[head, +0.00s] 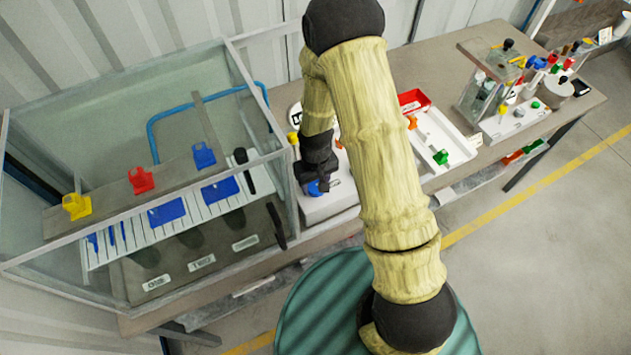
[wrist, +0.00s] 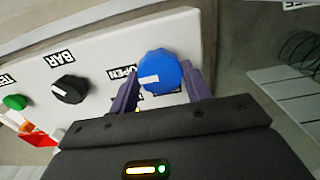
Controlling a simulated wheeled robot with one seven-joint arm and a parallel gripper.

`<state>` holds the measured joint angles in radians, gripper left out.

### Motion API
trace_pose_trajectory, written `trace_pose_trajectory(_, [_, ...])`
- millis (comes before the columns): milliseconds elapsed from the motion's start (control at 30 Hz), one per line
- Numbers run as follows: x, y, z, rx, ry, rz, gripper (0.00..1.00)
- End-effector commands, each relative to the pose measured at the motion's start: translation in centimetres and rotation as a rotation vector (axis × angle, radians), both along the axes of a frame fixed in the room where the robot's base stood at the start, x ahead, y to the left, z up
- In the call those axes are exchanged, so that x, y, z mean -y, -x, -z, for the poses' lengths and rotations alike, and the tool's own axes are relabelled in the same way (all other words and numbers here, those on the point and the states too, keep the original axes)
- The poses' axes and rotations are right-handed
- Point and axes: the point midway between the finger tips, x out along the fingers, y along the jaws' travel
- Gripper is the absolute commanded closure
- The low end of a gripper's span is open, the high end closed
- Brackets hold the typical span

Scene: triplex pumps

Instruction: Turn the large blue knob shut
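The large blue knob (wrist: 160,80) is on a white panel (wrist: 110,40) in the wrist view, with a white pointer mark on its left side. An "OPEN" label is at its upper left, and another label is partly hidden below it. My gripper (wrist: 160,88) has its two dark fingers apart, one on each side of the knob. The right finger looks close to the knob's edge; I cannot tell whether either finger touches it. In the head view the blue knob (head: 317,187) shows just under my gripper (head: 318,178), partly covered by it.
A black knob (wrist: 70,89) labelled "BAR" and a green knob (wrist: 14,102) sit on the same panel. In the head view a glass-walled case (head: 240,70) with coloured valves stands to the left. A red tray (head: 413,101) and a white unit (head: 440,135) lie beyond my arm.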

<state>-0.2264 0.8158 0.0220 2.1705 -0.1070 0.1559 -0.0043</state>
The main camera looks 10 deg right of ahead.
Motion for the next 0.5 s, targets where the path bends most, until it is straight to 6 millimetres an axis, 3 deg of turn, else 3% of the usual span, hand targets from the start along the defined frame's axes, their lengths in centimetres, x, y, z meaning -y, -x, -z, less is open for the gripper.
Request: trace_pose_trajectory(500, [-0.02,0.01,0.01,0.0,-0.001,-0.07,0.75])
